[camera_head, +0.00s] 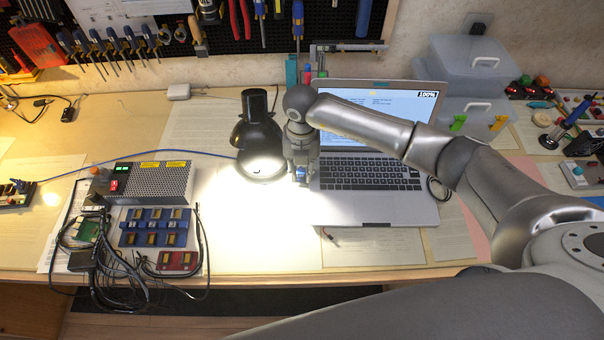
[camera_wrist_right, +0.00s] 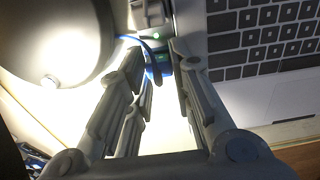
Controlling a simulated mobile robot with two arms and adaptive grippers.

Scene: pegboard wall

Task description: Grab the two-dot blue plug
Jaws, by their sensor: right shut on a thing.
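My right gripper (camera_head: 301,178) reaches down between the black desk lamp and the laptop. In the right wrist view its two fingers (camera_wrist_right: 162,88) are shut on a blue plug (camera_wrist_right: 158,73) with a blue cable (camera_wrist_right: 148,48) arching from it. The plug sits between the fingertips and is partly covered by them. I cannot make out any dots on it. A small green light shows just beyond it. My left gripper is not in view.
The lamp (camera_head: 258,135) stands close left of the right gripper. The open laptop (camera_head: 375,190) is close on its right. A power supply box (camera_head: 152,182), a blue module tray (camera_head: 155,227) and tangled cables lie left. Bare paper-covered desk (camera_head: 260,240) lies in front.

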